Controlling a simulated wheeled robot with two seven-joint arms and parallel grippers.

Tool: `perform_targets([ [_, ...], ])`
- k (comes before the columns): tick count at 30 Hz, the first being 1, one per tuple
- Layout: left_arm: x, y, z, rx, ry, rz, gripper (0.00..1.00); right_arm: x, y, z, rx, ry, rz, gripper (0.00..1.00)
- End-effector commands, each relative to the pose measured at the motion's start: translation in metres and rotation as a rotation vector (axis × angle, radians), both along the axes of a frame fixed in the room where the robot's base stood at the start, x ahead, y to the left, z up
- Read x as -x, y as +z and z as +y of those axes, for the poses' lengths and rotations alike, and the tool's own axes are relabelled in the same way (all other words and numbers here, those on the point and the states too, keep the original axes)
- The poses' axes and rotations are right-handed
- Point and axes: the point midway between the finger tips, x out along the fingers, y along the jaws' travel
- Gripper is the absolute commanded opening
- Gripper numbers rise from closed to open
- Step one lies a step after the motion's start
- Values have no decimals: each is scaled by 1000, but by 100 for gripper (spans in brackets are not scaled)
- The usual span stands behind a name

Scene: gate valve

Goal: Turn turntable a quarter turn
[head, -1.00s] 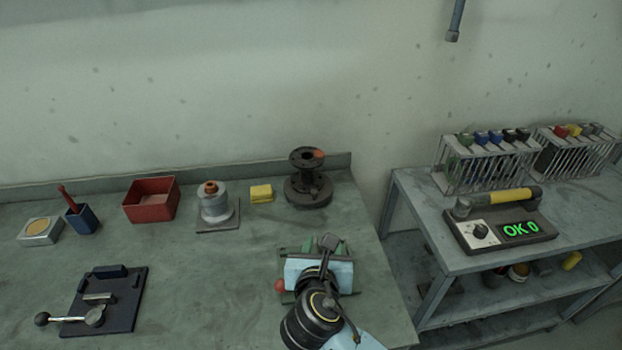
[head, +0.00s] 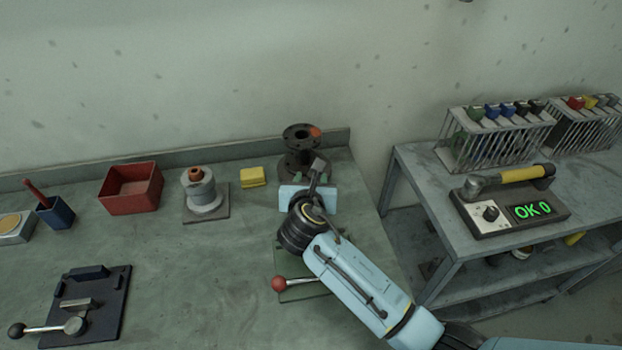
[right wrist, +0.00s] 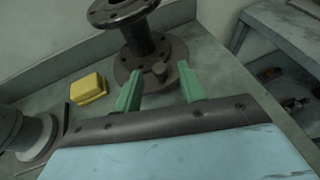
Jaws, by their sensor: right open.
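A dark, round flanged base (head: 292,163), which I take to be the turntable, stands at the back right of the bench. In the right wrist view the base disc (right wrist: 178,50) bears a short upright peg (right wrist: 160,72). My right gripper (right wrist: 159,76) is open, its green fingers on either side of the peg in the picture; I cannot tell whether they touch it. In the head view the right gripper (head: 313,176) is in front of the base and hides part of it. My left gripper is out of view.
A yellow block (head: 253,178) and a grey stacked cylinder (head: 200,190) stand left of the base. A red bin (head: 131,188) is farther left. A red-knobbed lever (head: 279,283) lies under my right arm. The bench middle is clear.

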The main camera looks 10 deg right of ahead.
Motion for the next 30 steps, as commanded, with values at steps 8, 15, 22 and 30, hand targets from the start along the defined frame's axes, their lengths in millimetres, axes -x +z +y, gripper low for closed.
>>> perform_targets([
  [8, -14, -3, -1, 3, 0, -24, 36, -18, -8, -4, -1, 1, 0, 40],
  [15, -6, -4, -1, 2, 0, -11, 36, -19, -8, -5, -1, 1, 0, 40],
  [22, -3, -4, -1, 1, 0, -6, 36, -18, -8, -5, -1, 1, 0, 13],
  [30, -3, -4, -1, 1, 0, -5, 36, -18, -8, -5, 0, 0, 0, 0],
])
